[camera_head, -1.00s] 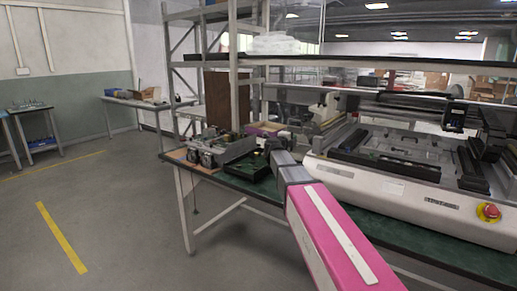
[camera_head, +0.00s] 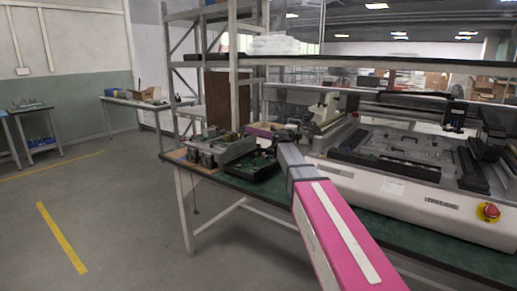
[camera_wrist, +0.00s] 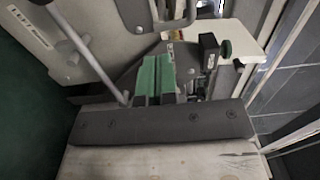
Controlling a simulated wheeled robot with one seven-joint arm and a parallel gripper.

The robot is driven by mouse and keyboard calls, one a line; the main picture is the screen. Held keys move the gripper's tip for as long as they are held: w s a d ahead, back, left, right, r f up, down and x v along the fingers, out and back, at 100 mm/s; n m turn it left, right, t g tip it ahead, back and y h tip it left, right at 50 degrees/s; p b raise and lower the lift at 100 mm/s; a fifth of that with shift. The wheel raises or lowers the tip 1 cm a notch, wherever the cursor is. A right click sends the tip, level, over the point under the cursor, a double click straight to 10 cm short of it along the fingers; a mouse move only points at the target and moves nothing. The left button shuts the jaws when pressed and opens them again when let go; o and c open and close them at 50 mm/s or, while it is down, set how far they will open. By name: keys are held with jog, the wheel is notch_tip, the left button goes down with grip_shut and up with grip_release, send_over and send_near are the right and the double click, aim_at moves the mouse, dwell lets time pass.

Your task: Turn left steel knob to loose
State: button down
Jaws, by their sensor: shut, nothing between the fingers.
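My gripper (camera_wrist: 155,78) shows in the wrist view as two green fingers side by side, shut with nothing between them. It points at a pale machine with a slanted metal rod (camera_wrist: 92,62) to the left. A small round grey piece (camera_wrist: 73,58) sits beside the rod; I cannot tell if it is the left steel knob. A black block with a round face (camera_wrist: 209,48) stands right of the fingers, apart from them.
The green workbench (camera_head: 385,228) carries the machine, with a red emergency button (camera_head: 489,211) at its right front. A black tray (camera_head: 253,167) and grey metal parts (camera_head: 220,150) lie left of my arm. Shelf posts (camera_head: 234,95) rise behind.

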jog(key=shift+w+d+r, duration=0.1)
jog(key=shift+w+d, duration=0.1)
jog(key=shift+w, duration=0.25)
jog(key=shift+w+d, duration=0.2)
jog(key=shift+w, duration=0.15)
jog(key=shift+f, duration=0.3)
dwell(0.3)
jog(key=shift+f, duration=1)
jog(key=shift+w, duration=0.1)
jog(key=v, duration=0.6)
jog(key=shift+s+a, duration=0.25)
jog(key=shift+a, duration=0.05)
dwell(0.3)
jog(key=shift+f, duration=0.1)
